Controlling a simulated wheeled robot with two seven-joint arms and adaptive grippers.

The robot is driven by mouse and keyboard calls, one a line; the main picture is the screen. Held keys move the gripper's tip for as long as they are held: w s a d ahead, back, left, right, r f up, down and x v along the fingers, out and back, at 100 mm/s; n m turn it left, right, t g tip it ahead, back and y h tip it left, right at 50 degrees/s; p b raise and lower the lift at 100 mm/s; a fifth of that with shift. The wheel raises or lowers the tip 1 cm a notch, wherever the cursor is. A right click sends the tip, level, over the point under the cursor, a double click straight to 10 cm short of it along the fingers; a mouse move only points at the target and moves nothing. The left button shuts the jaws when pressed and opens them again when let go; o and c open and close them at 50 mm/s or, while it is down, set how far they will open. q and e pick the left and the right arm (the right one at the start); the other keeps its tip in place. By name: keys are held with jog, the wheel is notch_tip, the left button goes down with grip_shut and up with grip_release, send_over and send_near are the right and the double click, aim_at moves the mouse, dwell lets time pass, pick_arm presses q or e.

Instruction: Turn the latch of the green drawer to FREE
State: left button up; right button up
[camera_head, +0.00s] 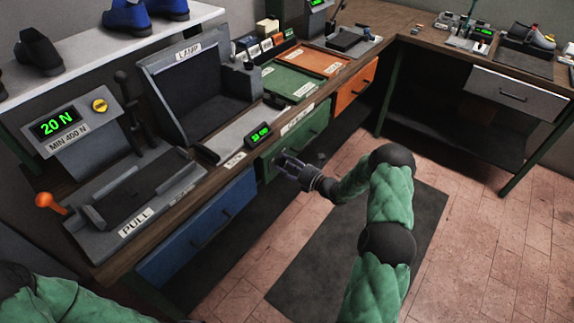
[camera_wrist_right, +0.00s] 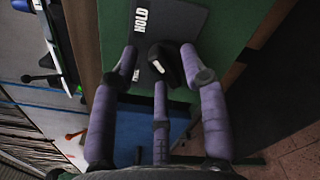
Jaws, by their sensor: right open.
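The green drawer (camera_head: 305,135) is shut under the bench, between the blue and orange drawers. In the right wrist view its green front (camera_wrist_right: 222,22) carries a dark plate (camera_wrist_right: 186,20) lettered HOLD, with a smaller label, probably FREE, below. The latch (camera_wrist_right: 170,66) is a black knob with a white mark; I cannot tell clearly which word it points to. My right gripper (camera_head: 283,164) is at the left part of the green drawer front. Its fingers are spread open around the knob in the wrist view; contact is unclear. My left gripper is out of view.
The blue drawer (camera_head: 198,228) and orange drawer (camera_head: 356,90) flank the green one, both shut. The bench edge runs above, with the grey lamp box (camera_head: 195,90) and the pull tester (camera_head: 130,205) on top. The floor before the drawers is open, with a dark mat (camera_head: 420,228).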

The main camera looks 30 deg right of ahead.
grip_shut()
jog(key=shift+n, duration=0.5)
jog(key=n, duration=0.8)
jog(key=shift+s+a+f, duration=0.1)
jog(key=shift+a, duration=0.1)
jog(key=n+b, duration=0.1)
jog(key=n, duration=0.3)
jog(key=shift+a+f+n, duration=0.1)
jog(key=shift+f+n, duration=0.05)
jog(key=shift+n, duration=0.25)
jog(key=shift+f+n+b, duration=0.1)
jog(key=shift+n+b, duration=0.85)
jog(key=shift+n, duration=1.05)
